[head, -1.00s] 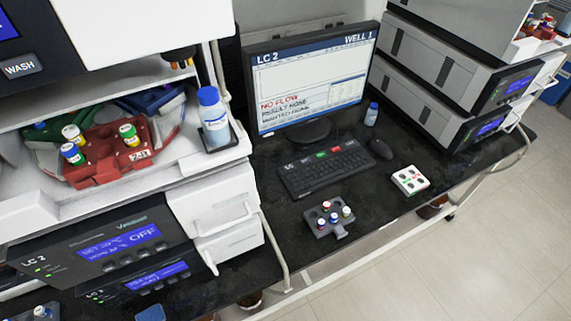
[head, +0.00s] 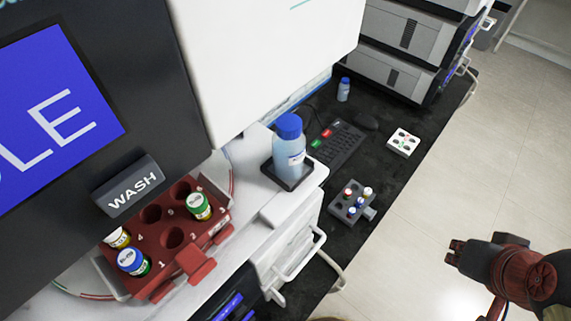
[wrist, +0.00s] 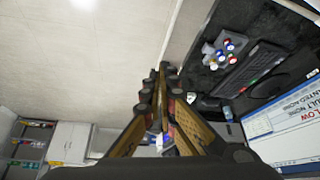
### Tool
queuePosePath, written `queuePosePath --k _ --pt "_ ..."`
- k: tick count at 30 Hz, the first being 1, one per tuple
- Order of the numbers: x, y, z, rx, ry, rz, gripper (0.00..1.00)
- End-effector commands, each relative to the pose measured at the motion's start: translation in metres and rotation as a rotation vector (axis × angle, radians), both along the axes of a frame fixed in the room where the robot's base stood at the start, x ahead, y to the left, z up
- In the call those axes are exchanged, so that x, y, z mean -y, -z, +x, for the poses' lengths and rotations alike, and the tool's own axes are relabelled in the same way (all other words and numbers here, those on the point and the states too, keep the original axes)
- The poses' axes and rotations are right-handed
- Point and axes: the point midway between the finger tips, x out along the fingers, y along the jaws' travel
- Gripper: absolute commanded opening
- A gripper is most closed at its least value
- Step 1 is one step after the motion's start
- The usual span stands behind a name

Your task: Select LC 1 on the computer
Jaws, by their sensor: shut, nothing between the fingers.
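The computer's keyboard (head: 337,147), with red and green marked keys, lies on the black bench beyond the blue-capped bottle. In the head view a white casing hides most of the monitor; only a sliver of screen (head: 300,94) shows. In the wrist view part of the monitor (wrist: 292,118) appears at the right with red FLOW text; its heading is out of sight. The keyboard also shows there (wrist: 250,70). My gripper (head: 456,251) is shut and empty, over the floor to the right of the bench, apart from the keyboard. Its fingers meet in the wrist view (wrist: 163,72).
A grey vial holder (head: 351,205) and a white holder (head: 403,142) sit near the bench edge. A blue-capped bottle (head: 289,150) stands on the white instrument's shelf, near a red vial rack (head: 190,255). A dark WASH panel (head: 80,100) looms close at left. Open floor (head: 480,170) lies right.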

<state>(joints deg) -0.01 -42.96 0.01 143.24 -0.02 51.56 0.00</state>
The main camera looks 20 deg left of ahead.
Motion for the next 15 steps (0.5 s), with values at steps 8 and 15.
queuePosePath --k 8,15 --pt "0.002 -0.013 0.037 0.03 -0.062 -0.081 0.0" --pt "-0.031 -0.037 0.147 0.158 -0.307 -0.284 0.0"
